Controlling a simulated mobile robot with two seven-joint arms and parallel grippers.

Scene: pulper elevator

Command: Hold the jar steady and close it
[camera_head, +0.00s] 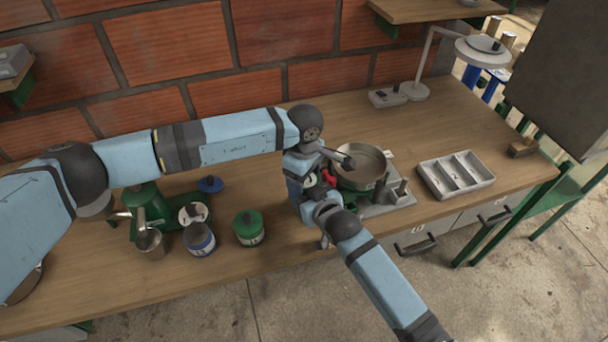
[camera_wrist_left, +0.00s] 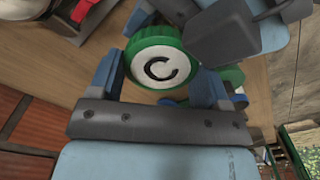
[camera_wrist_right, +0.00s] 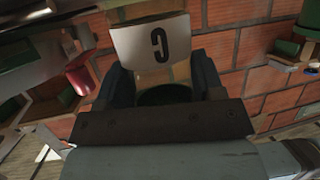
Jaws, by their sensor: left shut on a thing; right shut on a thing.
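A green-rimmed lid (camera_wrist_left: 160,66) with a white top marked C sits between the fingers of my left gripper (camera_wrist_left: 160,85), which is shut on it. A jar (camera_wrist_right: 150,42) with a white C label is between the fingers of my right gripper (camera_wrist_right: 160,85), which is shut on it. In the head view, my left gripper (camera_head: 312,182) and right gripper (camera_head: 322,196) meet closely over the bench. The arms hide most of the jar and lid there. I cannot tell whether the lid is seated on the jar.
A metal pan (camera_head: 364,168) on a scale stands just right of the grippers, with a compartment tray (camera_head: 438,180) beyond. A green jar (camera_head: 248,230), a blue-banded jar (camera_head: 199,240) and a green machine (camera_head: 150,205) stand left. The bench's front edge is close.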

